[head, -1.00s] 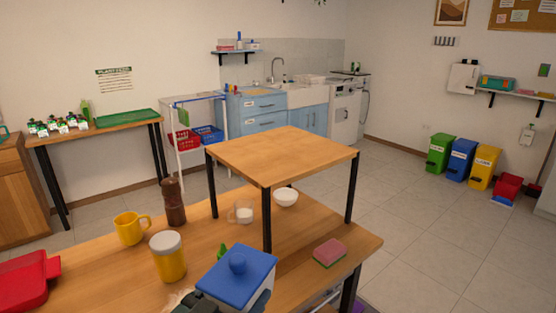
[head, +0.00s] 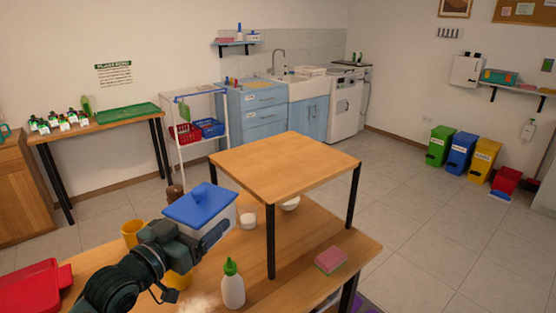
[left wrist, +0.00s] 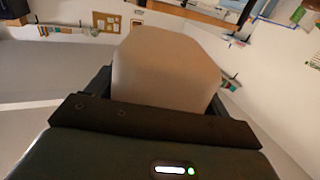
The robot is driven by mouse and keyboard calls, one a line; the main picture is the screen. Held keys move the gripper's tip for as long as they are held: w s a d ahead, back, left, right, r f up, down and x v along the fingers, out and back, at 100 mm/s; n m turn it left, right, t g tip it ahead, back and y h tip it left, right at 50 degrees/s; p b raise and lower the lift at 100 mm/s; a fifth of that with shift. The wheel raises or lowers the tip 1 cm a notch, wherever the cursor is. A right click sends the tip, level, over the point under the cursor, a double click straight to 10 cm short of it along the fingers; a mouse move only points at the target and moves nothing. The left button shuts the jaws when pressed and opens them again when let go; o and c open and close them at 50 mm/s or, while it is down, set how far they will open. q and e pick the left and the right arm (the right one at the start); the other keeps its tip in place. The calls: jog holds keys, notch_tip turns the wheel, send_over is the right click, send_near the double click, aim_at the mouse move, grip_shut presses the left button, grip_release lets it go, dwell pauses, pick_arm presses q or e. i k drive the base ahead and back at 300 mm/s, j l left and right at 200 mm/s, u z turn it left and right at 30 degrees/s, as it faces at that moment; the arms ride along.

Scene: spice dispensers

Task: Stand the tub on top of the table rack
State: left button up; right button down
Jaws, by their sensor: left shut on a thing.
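In the left wrist view the tub's pale body (left wrist: 165,70) fills the space between the fingers. The table rack (head: 285,165) is a square wooden top on dark legs, standing on the table; its top is bare. My right gripper is not in view.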

aim_at(276, 175)
jog(key=i+l, duration=0.8)
jog(key=i, duration=0.1)
